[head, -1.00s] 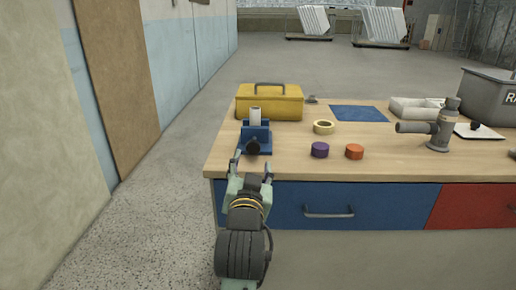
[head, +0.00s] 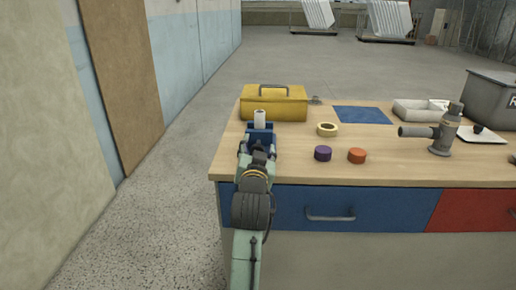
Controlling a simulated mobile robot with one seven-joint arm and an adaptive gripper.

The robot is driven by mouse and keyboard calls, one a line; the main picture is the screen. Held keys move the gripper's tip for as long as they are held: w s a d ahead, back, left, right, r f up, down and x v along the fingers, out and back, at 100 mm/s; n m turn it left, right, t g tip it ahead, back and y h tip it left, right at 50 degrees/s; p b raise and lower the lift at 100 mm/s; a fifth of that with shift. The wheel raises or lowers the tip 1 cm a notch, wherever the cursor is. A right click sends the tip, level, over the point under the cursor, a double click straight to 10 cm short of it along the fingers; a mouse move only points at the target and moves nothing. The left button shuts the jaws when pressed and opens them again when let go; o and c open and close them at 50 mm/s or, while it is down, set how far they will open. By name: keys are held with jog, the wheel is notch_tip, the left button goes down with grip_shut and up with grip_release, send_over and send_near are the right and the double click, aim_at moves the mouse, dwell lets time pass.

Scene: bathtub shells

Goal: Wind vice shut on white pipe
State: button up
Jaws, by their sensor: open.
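The blue vice (head: 262,129) stands near the left front part of the wooden workbench (head: 310,173). The white pipe (head: 260,119) stands upright at the vice; whether the jaws touch it is too small to tell. My gripper (head: 258,148) is at the front of the vice, with its fingers spread to either side of the vice's front end. The vice's handle and screw are mostly hidden behind my gripper, so contact cannot be told.
A yellow toolbox (head: 274,105) stands just behind the vice. To the right are a tape roll (head: 327,130), a purple cap (head: 323,153), an orange cap (head: 357,156), a blue mat (head: 362,115) and a grey pipe fitting (head: 441,135). Open floor lies left of the bench.

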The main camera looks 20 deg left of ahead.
jog(key=shift+c, duration=0.5)
jog(key=c, duration=1.1)
jog(key=shift+m, duration=0.3)
jog(key=shift+d+f+m+b, duration=0.1)
jog(key=shift+m+b, duration=0.95)
jog(key=shift+m, duration=1.55)
jog(key=o, duration=1.2)
jog(key=shift+f, duration=0.1)
